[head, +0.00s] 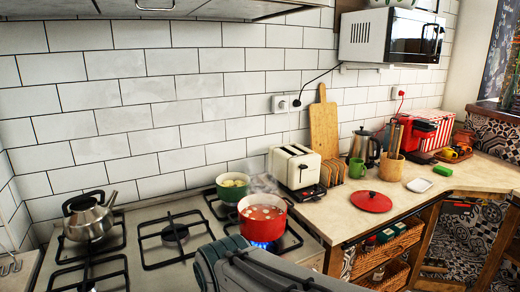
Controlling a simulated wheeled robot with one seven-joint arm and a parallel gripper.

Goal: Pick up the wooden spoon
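I cannot clearly make out a wooden spoon. Thin brown upright sticks (396,137), which may be wooden utensil handles, stand in a light wooden cup (390,168) on the counter right of the toaster. They are too small to tell apart. My grey arm reaches in at the bottom centre, in front of the stove. My gripper's fingers do not show.
A red pot (262,222) sits over a lit blue burner, with a steaming green pot (233,188) behind it. A kettle (89,217) stands left. A toaster (294,169), green mug (357,168), red lid (371,202) and counter (425,200) are right.

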